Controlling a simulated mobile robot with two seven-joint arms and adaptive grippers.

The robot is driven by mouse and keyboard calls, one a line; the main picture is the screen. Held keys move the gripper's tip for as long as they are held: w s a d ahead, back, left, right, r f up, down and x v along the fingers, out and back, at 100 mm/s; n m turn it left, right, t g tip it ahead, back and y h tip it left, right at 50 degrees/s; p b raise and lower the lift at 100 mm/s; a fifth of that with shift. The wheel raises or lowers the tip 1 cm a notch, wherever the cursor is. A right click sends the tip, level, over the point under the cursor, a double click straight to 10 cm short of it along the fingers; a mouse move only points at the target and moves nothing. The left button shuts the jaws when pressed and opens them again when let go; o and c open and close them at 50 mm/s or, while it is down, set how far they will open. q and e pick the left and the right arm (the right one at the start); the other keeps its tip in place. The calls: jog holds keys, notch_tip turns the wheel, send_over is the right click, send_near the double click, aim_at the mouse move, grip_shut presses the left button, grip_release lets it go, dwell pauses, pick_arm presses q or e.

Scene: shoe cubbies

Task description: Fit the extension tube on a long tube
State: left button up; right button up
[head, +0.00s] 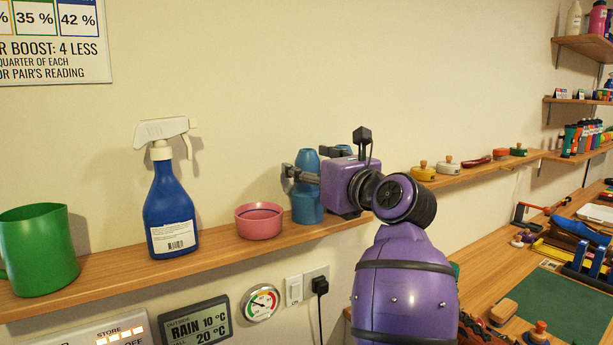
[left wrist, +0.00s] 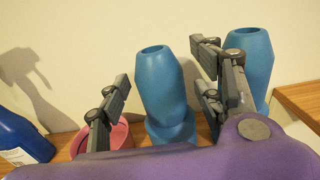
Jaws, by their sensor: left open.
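Two blue tube-shaped pieces with open tops stand on the wooden shelf. One blue piece (head: 306,200) is at the gripper in the head view and sits between the fingers in the left wrist view (left wrist: 163,90). It narrows near its base above a wider lower part. My left gripper (head: 306,166) is open around the first piece, with a gap visible beside the left finger. I cannot tell which is the extension tube. My right gripper is out of view.
A pink bowl (head: 259,221) stands close left of the gripper. A blue spray bottle (head: 170,210) and a green pitcher (head: 38,248) are farther left. Small colored lidded items (head: 447,167) line the shelf to the right. The wall is close behind.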

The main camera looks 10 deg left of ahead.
pick_arm(q)
jog(key=shift+w+a, duration=0.25)
jog(key=shift+w, duration=0.05)
jog(key=shift+f, duration=0.15)
jog(key=shift+c, duration=0.4)
jog(key=c, duration=1.2)
